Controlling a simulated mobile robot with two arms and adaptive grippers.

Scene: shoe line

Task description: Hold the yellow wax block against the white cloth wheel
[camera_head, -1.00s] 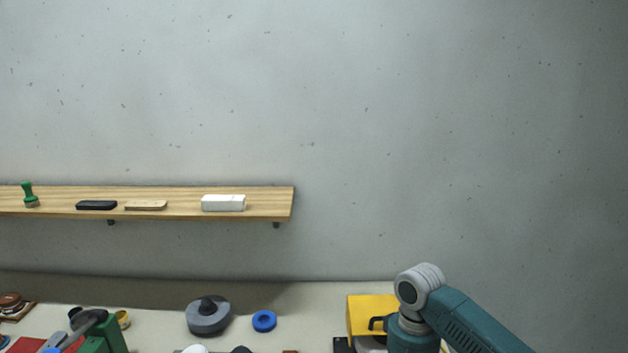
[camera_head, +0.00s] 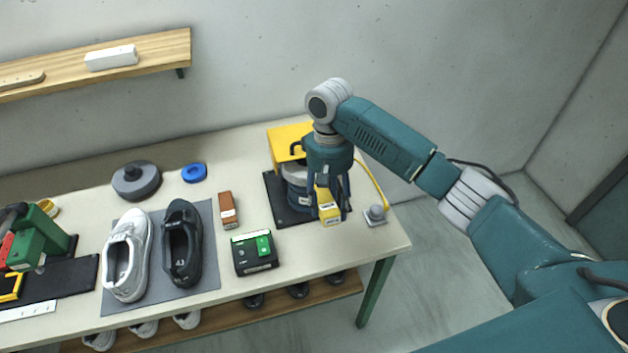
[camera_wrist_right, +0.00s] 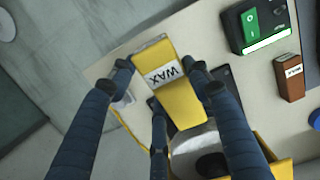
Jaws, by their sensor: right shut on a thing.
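The yellow wax block (camera_head: 329,211), with a white label, is held in my right gripper (camera_head: 331,197) above the right end of the bench. In the right wrist view the fingers of the gripper (camera_wrist_right: 155,68) sit on both sides of the wax block (camera_wrist_right: 181,104), and its label reads WAX. The white cloth wheel (camera_wrist_right: 196,148) shows partly in that view, beyond the block's lower end. In the head view the wheel is mostly hidden behind my gripper, by the yellow machine housing (camera_head: 285,140). I cannot tell whether block and wheel touch. My left gripper is out of view.
A black control box (camera_head: 254,253) with a green switch and a brown block (camera_head: 228,210) stand left of my gripper. A white shoe (camera_head: 127,255) and a black shoe (camera_head: 182,245) lie on a grey mat. A small grey knob (camera_head: 376,214) stands near the bench's right edge.

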